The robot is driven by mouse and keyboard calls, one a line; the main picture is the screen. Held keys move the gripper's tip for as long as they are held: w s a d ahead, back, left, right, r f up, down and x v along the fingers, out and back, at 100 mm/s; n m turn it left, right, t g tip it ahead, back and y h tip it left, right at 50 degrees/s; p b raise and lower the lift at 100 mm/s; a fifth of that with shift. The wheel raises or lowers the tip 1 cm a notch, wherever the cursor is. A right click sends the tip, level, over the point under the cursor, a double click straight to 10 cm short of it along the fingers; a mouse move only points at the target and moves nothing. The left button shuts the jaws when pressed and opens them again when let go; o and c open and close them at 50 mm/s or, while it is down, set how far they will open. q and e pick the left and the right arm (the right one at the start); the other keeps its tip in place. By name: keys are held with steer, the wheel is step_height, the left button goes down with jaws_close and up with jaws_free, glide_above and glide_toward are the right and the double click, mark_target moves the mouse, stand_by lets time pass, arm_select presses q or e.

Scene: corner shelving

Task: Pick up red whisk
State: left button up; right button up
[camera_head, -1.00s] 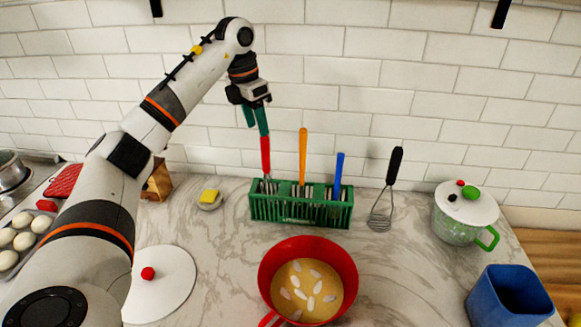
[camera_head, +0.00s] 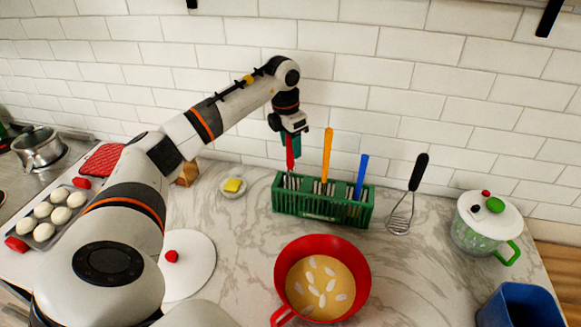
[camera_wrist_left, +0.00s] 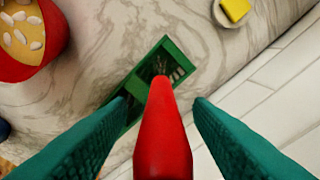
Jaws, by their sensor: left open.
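The red whisk (camera_head: 290,155) stands upright in the left compartment of the green rack (camera_head: 325,213), its red handle up. In the left wrist view the red handle (camera_wrist_left: 163,135) rises between the two green fingers, with a gap on each side. My left gripper (camera_head: 290,148) is open and pointing down around the handle. The fingers hide the upper part of the handle in the head view. The green rack (camera_wrist_left: 117,99) also shows below in the wrist view. My right gripper is not in view.
An orange-handled tool (camera_head: 327,152) and a blue-handled tool (camera_head: 361,175) stand in the same rack. A black-handled whisk (camera_head: 418,172) leans on the wall at right. A red pan (camera_head: 362,258) lies in front, a yellow sponge (camera_head: 233,185) to the left. The tiled wall is close behind.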

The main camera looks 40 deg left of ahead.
arm_select(q)
steer(key=shift+w+f, duration=0.1)
steer(key=shift+f, duration=0.75)
steer(key=shift+c, duration=0.6)
jaws_close()
